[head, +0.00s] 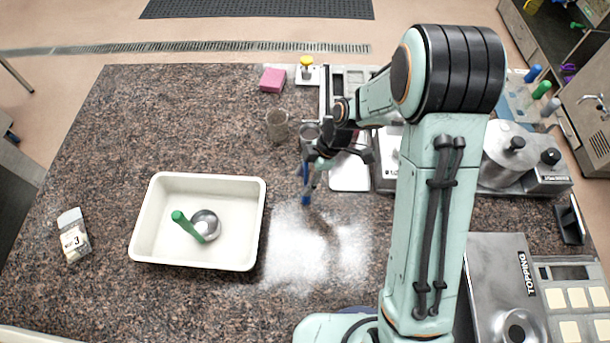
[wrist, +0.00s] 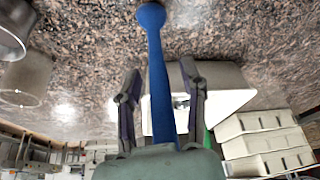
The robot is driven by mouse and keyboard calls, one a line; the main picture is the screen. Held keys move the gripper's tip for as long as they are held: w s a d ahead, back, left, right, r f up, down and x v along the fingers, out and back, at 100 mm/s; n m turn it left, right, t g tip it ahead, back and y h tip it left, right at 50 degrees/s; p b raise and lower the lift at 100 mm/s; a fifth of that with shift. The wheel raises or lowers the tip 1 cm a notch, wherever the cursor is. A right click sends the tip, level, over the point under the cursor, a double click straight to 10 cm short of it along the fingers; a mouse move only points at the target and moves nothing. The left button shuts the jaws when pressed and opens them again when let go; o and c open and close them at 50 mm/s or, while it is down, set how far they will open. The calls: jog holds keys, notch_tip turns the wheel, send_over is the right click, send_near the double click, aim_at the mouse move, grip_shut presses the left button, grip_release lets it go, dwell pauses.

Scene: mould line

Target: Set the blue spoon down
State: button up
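The blue spoon (wrist: 158,85) runs down the middle of the wrist view, between the two fingers of my gripper (wrist: 160,68). A gap shows on each side of it, so the fingers look open around the handle. Its rounded blue end (wrist: 150,16) is against the speckled counter; I cannot tell whether it touches. In the head view the blue spoon (head: 305,188) shows below my gripper (head: 318,168), roughly upright over the counter (head: 130,120), beside a bright whitish patch. The rest of the spoon is hidden by the gripper.
A white tray (head: 256,225) to the left holds a ladle with a green handle (head: 187,226). A clear cup (head: 278,127) and a metal cup (head: 309,131) stand behind my gripper. A pink block (head: 272,80) is farther back. The counter's left part is mostly clear.

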jog(key=v, duration=1.2)
jog(key=s+d+r+m+h, duration=0.1)
jog(key=s+d+r+m, duration=0.1)
jog(key=s+m, duration=0.8)
jog(key=s+d+r+m+t+h, duration=0.1)
jog(key=s+d+r+m+h, duration=0.1)
jog(key=s+m, duration=0.8)
jog(key=shift+s+d+r+h, duration=0.3)
jog(key=shift+s+d+r, duration=0.1)
jog(key=shift+d+r, duration=0.25)
